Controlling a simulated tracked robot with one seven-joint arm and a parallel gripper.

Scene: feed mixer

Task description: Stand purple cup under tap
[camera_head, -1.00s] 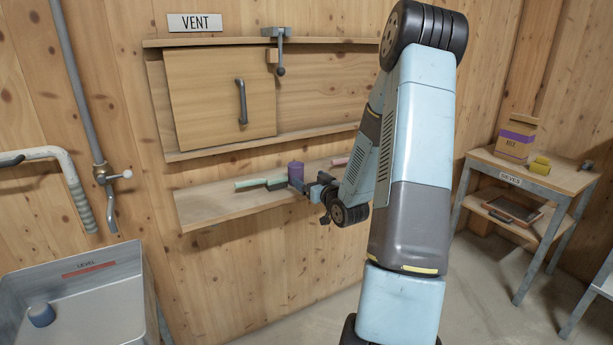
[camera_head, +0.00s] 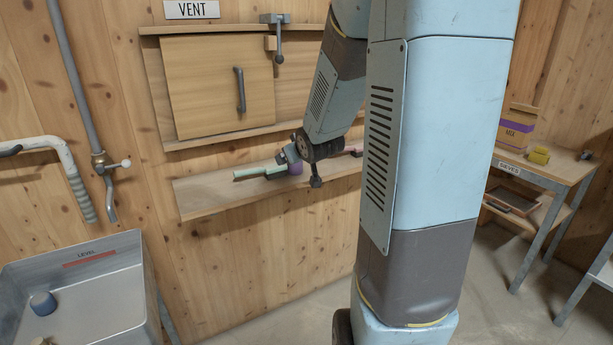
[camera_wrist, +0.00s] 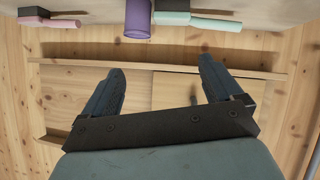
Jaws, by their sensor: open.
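The purple cup (camera_head: 296,168) stands on the wall shelf, partly hidden by my wrist in the head view. It also shows at the top of the wrist view (camera_wrist: 137,20), beyond my fingers. My gripper (camera_wrist: 161,65) is open and empty, its two dark fingers spread apart and clear of the cup. In the head view my gripper (camera_head: 284,156) is near the cup, slightly above it, and its fingers are hard to make out. The tap (camera_head: 112,172) is on the left wall, on a vertical pipe, with its spout pointing down above the metal basin (camera_head: 120,268).
A green-handled brush-like tool (camera_head: 256,173) lies left of the cup, and a pink-handled one (camera_wrist: 55,22) lies on its other side. A closed vent hatch (camera_head: 215,85) is above the shelf. The shelf's left end is bare.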

